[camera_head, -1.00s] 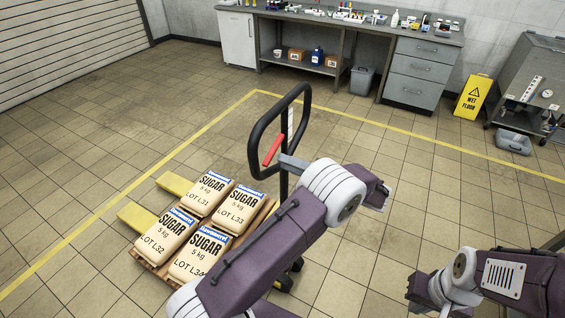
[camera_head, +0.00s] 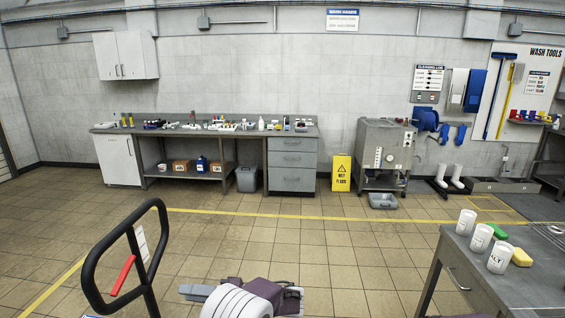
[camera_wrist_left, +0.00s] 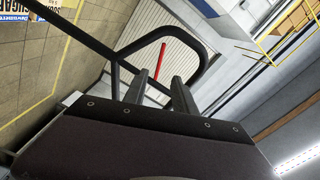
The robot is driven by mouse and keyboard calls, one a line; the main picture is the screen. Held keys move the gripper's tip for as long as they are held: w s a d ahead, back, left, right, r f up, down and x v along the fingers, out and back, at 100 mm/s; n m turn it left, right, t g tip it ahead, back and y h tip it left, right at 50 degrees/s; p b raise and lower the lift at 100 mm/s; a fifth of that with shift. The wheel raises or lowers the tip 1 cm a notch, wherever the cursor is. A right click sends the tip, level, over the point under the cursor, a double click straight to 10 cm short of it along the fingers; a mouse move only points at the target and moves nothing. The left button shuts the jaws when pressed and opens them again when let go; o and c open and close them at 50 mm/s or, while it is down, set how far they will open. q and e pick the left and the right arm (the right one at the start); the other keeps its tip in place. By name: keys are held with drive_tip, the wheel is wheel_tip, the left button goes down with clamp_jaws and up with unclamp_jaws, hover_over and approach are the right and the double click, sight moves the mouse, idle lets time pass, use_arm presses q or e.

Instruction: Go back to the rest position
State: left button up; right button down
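My left gripper (camera_head: 196,292) shows at the bottom of the head view, with its purple and white wrist to the right of the black pallet-jack handle (camera_head: 113,236). Its grey fingers point left, towards the handle. In the left wrist view the two fingers (camera_wrist_left: 162,90) stand apart with nothing between them. The handle loop (camera_wrist_left: 90,42) and its red lever (camera_wrist_left: 163,58) show beyond the fingertips, apart from them as far as I can tell. My right gripper is outside both current views.
A grey table (camera_head: 510,285) with white tubs (camera_head: 481,238) stands at the right. A workbench (camera_head: 222,131), yellow wet-floor sign (camera_head: 341,172) and steel machine (camera_head: 384,152) line the back wall. Sugar bags (camera_wrist_left: 38,22) show in the left wrist view. The middle floor is clear.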

use_arm(q)
drive_tip(key=s+a+r+n+g+h, duration=0.2)
drive_tip(key=s+a+r+n+g, duration=0.3)
drive_tip(key=a, duration=0.4)
drive_tip(key=s+f+m+h, duration=0.2)
drive_tip(key=s+f+h, duration=0.3)
drive_tip(key=s, duration=0.6)
drive_tip(key=s+d+f+m+t+h, duration=0.1)
drive_tip(key=s+d+f+m+h, duration=0.1)
drive_tip(key=s+d+f+h, duration=0.55)
drive_tip(key=w+d+f+m+t+h, duration=0.3)
drive_tip(key=w+d+f+m+t, duration=0.1)
drive_tip(key=d, duration=0.2)
drive_tip(key=shift+w+d+h, duration=0.15)
drive_tip(key=shift+d+h, duration=0.1)
drive_tip(key=shift+h, duration=0.1)
